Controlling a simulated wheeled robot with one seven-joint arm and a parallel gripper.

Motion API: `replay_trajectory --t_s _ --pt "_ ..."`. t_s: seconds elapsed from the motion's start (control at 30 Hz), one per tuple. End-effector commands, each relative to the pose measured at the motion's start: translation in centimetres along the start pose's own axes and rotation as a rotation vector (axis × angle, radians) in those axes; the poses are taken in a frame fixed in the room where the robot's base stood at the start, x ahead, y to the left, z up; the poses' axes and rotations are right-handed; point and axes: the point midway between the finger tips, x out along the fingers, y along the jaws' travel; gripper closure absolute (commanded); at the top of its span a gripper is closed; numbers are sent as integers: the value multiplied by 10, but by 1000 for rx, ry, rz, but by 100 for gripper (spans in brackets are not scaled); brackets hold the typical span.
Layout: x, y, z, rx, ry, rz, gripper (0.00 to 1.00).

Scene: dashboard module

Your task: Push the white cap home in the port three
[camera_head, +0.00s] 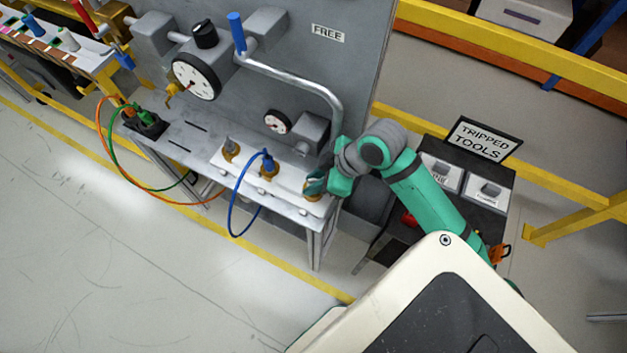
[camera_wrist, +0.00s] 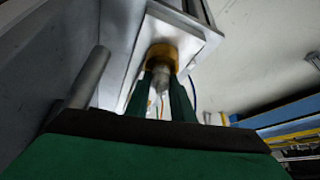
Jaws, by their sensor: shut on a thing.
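My gripper (camera_head: 314,187) is at the right end of the white port block (camera_head: 291,182), at the rightmost brass port (camera_head: 312,196). In the wrist view my gripper (camera_wrist: 163,88) has its two green fingers closed on a pale grey-white cap (camera_wrist: 161,77). The cap lies in line with the brass port ring (camera_wrist: 160,53) and its far end meets the ring or sits in it; how deep I cannot tell. In the head view the fingers hide the cap.
The left port (camera_head: 231,153) carries a grey fitting. The middle port (camera_head: 268,170) has a blue hose (camera_head: 234,205) looping down in front. A bent metal pipe (camera_head: 310,83) and a small gauge (camera_head: 277,122) stand behind. The tripped-tools table (camera_head: 437,150) is at right.

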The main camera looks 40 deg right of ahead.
Motion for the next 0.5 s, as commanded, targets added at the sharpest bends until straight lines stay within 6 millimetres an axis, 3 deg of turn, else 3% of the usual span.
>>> replay_trajectory --t_s 0.5 --pt "-13 0 -7 1 -3 -1 100"
